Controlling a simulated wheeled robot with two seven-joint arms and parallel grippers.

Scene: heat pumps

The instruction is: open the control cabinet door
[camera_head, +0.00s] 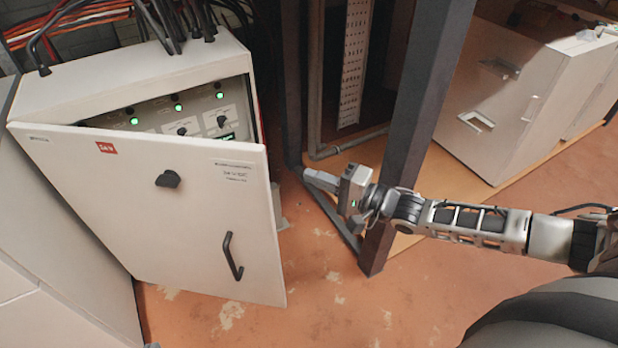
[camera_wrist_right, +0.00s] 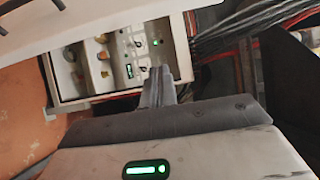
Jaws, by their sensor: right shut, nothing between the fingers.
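The control cabinet (camera_head: 140,75) stands at the left in the head view. Its white door (camera_head: 130,200) is partly open, swung out from the right side, with a gap showing the inner panel (camera_head: 185,118) with green lights and dark knobs. The door carries a dark round latch (camera_head: 168,179) and a black handle (camera_head: 232,256). My right gripper (camera_head: 308,177) is shut and empty, to the right of the door's free edge and apart from it. In the right wrist view, its closed fingers (camera_wrist_right: 158,88) point toward the inner panel (camera_wrist_right: 130,60). The left gripper is out of view.
A dark steel post (camera_head: 412,130) stands beside my right forearm, with a low dark bar near its foot. Black and red cables (camera_head: 165,15) run above the cabinet. A pale unit (camera_head: 520,95) stands at the right. Orange floor lies open in front.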

